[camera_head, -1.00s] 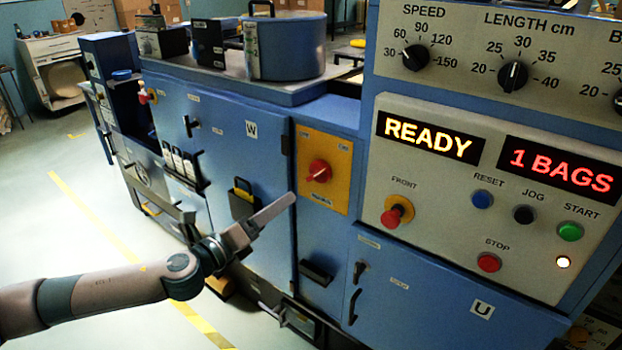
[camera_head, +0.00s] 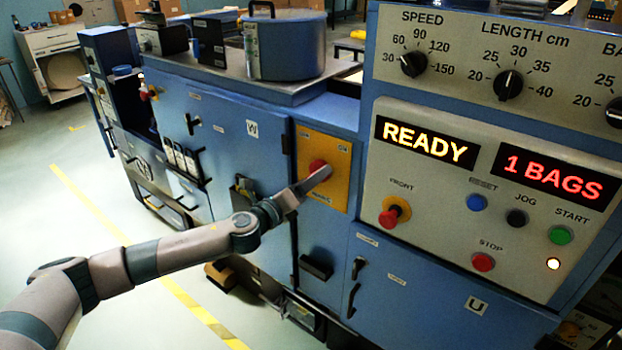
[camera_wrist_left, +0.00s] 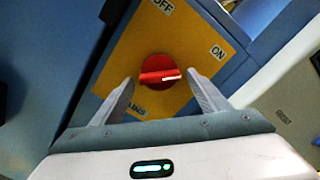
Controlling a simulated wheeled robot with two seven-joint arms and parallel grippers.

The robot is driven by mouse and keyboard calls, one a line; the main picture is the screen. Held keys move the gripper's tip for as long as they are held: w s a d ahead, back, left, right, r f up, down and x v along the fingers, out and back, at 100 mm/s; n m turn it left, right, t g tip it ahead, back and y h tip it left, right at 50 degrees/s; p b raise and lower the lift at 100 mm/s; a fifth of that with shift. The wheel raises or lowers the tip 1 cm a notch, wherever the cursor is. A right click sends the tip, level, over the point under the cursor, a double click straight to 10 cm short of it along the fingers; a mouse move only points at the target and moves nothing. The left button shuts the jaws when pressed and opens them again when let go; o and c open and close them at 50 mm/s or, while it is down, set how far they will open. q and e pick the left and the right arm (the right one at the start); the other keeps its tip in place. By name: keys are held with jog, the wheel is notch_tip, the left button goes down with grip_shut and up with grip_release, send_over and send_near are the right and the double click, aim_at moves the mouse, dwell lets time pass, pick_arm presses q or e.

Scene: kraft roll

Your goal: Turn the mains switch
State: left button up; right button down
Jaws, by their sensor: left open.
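The mains switch is a red round knob (camera_wrist_left: 160,72) on a yellow plate (camera_wrist_left: 187,41) marked OFF, ON and MAINS. In the wrist view its white mark runs from the middle to the right edge, below the direction of the ON label. In the head view the yellow plate (camera_head: 338,155) is on the blue machine front, and the knob (camera_head: 317,166) is partly hidden by my gripper. My left gripper (camera_head: 325,172) is open in front of the plate. In the wrist view its fingers are on either side of the knob's lower part, with gaps visible. My right gripper is not in view.
The control panel (camera_head: 440,215) right of the plate reads READY and 1 BAGS and has a red FRONT knob (camera_head: 393,212) and several buttons. A blue cabinet door (camera_head: 235,135) is left of the plate. Floor (camera_head: 60,230) is clear at the left.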

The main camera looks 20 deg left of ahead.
pick_arm(q)
jog(key=c, duration=1)
jog(key=shift+c, duration=0.2)
